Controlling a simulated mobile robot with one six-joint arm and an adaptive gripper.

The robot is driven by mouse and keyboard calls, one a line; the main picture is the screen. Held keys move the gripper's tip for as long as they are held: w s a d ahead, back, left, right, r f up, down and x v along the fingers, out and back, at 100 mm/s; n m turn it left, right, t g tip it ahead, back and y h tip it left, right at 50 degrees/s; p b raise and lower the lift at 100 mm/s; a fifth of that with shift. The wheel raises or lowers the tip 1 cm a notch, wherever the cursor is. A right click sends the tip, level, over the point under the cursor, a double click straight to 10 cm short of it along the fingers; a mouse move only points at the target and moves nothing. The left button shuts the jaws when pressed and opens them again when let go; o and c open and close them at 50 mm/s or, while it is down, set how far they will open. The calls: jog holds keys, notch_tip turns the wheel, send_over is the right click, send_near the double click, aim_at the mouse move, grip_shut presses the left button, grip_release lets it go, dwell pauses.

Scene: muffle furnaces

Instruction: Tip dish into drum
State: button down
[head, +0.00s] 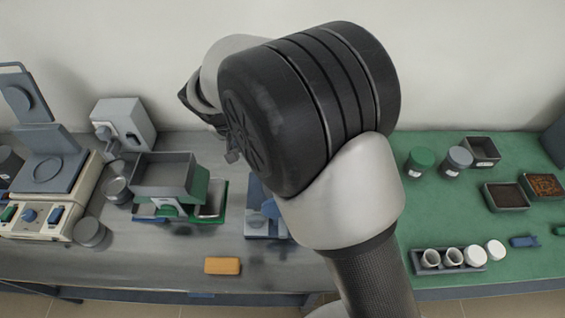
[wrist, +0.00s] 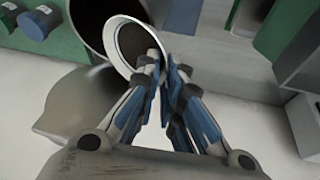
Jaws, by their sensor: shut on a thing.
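In the wrist view my gripper (wrist: 165,70) is shut on the rim of a round, pale-rimmed dish (wrist: 158,53). The dish's inside looks brownish; I cannot tell how much it holds. Behind the dish is a larger dark round opening with a grey rim (wrist: 82,38), which looks like the drum. The dish overlaps this opening in the picture; I cannot tell whether it is inside or above it, or touching. In the head view my arm covers the middle, and I cannot make out the gripper, dish or drum there.
In the head view a grey open box on a green stand (head: 165,172) and a metal pot (head: 115,188) stand left. An orange block (head: 222,265) lies at the bench front. On the green mat (head: 440,215) are lidded jars, trays and a cup rack (head: 433,268).

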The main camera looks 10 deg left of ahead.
jog(key=shift+d+r+y, duration=0.3)
jog(key=shift+y, duration=0.1)
jog(key=shift+w+d+r+g+y, duration=0.1)
jog(key=shift+d+r+g+y, duration=0.3)
jog(key=shift+y, duration=0.3)
jog(key=shift+f, duration=0.1)
jog(key=shift+w+d+r+m+y, duration=0.1)
jog(key=shift+d+r+m+y, duration=0.3)
jog(key=shift+y, duration=0.5)
jog(key=shift+f, duration=0.1)
jog(key=shift+d, duration=0.15)
